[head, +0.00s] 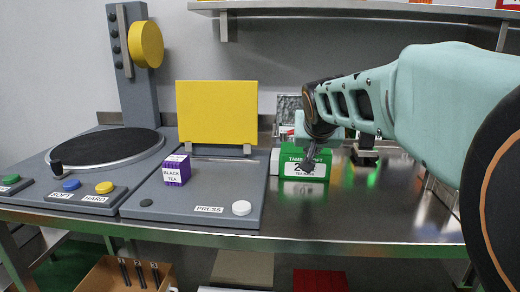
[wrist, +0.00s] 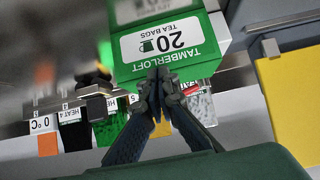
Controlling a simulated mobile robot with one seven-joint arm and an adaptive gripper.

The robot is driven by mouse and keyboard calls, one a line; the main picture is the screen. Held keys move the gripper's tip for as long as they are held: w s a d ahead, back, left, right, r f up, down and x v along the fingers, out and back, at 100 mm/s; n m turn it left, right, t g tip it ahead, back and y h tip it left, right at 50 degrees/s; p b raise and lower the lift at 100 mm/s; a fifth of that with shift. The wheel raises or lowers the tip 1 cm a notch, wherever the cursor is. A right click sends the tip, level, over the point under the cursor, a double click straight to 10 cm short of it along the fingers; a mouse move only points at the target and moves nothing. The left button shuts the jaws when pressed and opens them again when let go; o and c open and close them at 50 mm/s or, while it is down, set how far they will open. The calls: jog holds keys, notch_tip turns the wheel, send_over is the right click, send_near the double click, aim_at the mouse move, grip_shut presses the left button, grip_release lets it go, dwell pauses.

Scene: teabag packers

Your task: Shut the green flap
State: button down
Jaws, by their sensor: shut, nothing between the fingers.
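The green tea box (head: 288,160), labelled "Tamberloft 20 tea bags", stands on the steel counter behind my gripper. It also shows upside down in the wrist view (wrist: 125,70). A green panel at its top edge (wrist: 200,70) lies near my fingertips; I cannot tell whether this is the flap, or how far it stands open. My gripper (head: 308,163) is shut and empty, pointing down in front of the box and hiding part of its label. In the wrist view its fingertips (wrist: 158,76) overlap the label's edge; contact is unclear.
Left of the box is a grey press with a raised yellow plate (head: 217,112), a white button (head: 241,208) and a purple black tea box (head: 176,170). A turntable (head: 107,147) stands farther left. A shelf (head: 370,11) hangs above. The counter right of the box has free room.

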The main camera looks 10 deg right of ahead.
jog(key=shift+w+f, duration=0.1)
jog(key=shift+w, duration=0.05)
dwell(0.5)
jog(key=shift+w+d+f, duration=0.15)
jog(key=shift+w, duration=0.25)
jog(key=v, duration=0.8)
jog(key=shift+r, duration=0.4)
jog(key=shift+s, duration=0.1)
jog(key=x, duration=0.9)
jog(key=shift+s+f, duration=0.1)
jog(key=shift+s, duration=0.05)
jog(key=shift+s+a+r, duration=0.25)
jog(key=shift+s, duration=0.4)
